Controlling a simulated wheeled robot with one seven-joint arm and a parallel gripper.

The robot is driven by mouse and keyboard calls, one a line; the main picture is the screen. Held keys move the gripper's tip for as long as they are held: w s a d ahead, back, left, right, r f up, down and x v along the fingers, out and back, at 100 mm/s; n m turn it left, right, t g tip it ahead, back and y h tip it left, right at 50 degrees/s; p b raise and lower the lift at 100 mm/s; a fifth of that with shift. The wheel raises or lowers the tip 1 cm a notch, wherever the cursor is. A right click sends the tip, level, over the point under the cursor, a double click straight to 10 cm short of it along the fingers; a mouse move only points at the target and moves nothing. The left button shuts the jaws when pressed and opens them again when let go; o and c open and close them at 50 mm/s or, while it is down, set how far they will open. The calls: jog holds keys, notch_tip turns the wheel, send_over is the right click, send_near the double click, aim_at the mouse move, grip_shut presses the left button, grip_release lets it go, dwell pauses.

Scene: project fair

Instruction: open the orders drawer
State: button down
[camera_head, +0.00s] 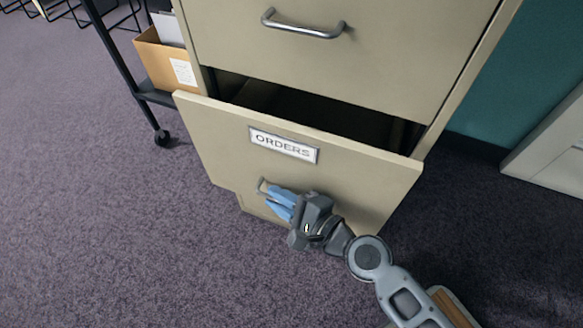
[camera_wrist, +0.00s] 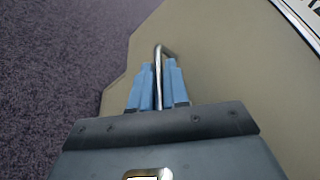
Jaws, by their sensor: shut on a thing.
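The orders drawer (camera_head: 352,182) is the lower drawer of a beige filing cabinet, with a label (camera_head: 284,145) reading ORDERS. It stands pulled out, and a dark gap shows behind its front. My gripper (camera_head: 274,196) is at the drawer's handle (camera_head: 262,186), its blue fingers shut on the metal bar. In the wrist view the handle (camera_wrist: 158,62) runs between the two blue fingers (camera_wrist: 158,88). Part of the handle is hidden by my gripper in the head view. The drawer's inside is too dark to make out.
The closed upper drawer (camera_head: 400,45) has its own handle (camera_head: 303,28). A black wheeled cart (camera_head: 150,96) with a cardboard box (camera_head: 168,62) stands at the left. Open carpet (camera_head: 100,230) lies in front and to the left. A pale object (camera_head: 556,150) stands at the right.

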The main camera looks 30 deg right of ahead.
jog(key=s+a+p, duration=0.1)
jog(key=s+a, duration=0.8)
jog(key=a, duration=0.4)
jog(key=s+a, duration=1)
jog(key=a, duration=0.3)
jog(key=shift+p, duration=0.4)
jog(key=shift+a, duration=0.1)
jog(key=c, duration=1.5)
grip_release()
jog(key=shift+s, duration=0.1)
jog(key=p+v, duration=0.1)
jog(key=v, duration=0.6)
jog(key=shift+s, duration=0.35)
